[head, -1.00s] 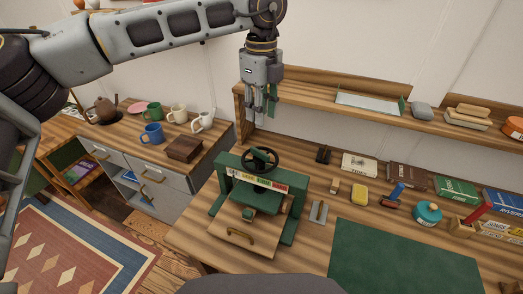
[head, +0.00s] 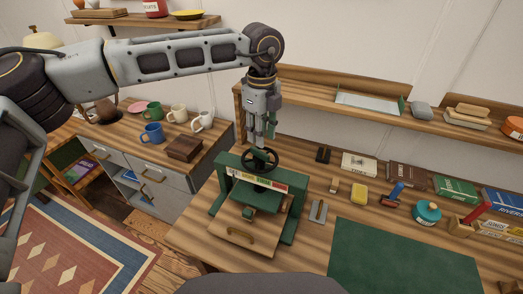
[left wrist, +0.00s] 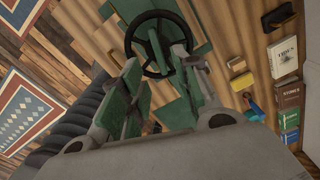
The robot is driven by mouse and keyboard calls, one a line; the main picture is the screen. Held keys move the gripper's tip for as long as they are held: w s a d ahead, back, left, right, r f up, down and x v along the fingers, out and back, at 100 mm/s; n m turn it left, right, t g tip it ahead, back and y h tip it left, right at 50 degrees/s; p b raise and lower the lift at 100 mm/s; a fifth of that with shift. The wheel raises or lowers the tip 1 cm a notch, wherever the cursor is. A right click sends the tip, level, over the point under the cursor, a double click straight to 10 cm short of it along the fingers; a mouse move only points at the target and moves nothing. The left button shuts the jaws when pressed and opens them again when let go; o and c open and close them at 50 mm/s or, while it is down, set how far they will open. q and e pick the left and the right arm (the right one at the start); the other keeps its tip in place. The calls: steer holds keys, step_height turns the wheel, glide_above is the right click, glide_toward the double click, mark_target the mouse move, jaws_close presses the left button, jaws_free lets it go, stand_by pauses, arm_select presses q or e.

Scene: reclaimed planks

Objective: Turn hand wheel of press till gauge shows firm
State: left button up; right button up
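The green press (head: 289,215) stands on the wooden workbench. Its dark hand wheel (head: 257,166) is on top and lies roughly flat. The gauge strip (head: 257,181) across the press front has coloured bands and small lettering; I cannot read where it points. My left gripper (head: 262,141) points down just above the wheel. In the left wrist view the hand wheel (left wrist: 134,40) shows beyond the fingertips, and the fingers stand apart with nothing gripped between them. I cannot tell if they touch the rim. My right gripper is not in view.
A grey metal plate with a handle (head: 318,212), a yellow block (head: 359,192) and a green mat (head: 400,262) lie right of the press. A shelf (head: 310,102) runs behind. Mugs and a brown box (head: 184,149) stand on the left cabinet.

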mark_target(262, 152)
arm_select(q)
step_height(262, 152, down, 7)
steer(key=shift+r, duration=0.15)
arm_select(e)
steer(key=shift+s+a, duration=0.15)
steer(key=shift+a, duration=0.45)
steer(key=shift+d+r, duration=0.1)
arm_select(q)
steer(key=shift+c, duration=0.5)
jaws_close()
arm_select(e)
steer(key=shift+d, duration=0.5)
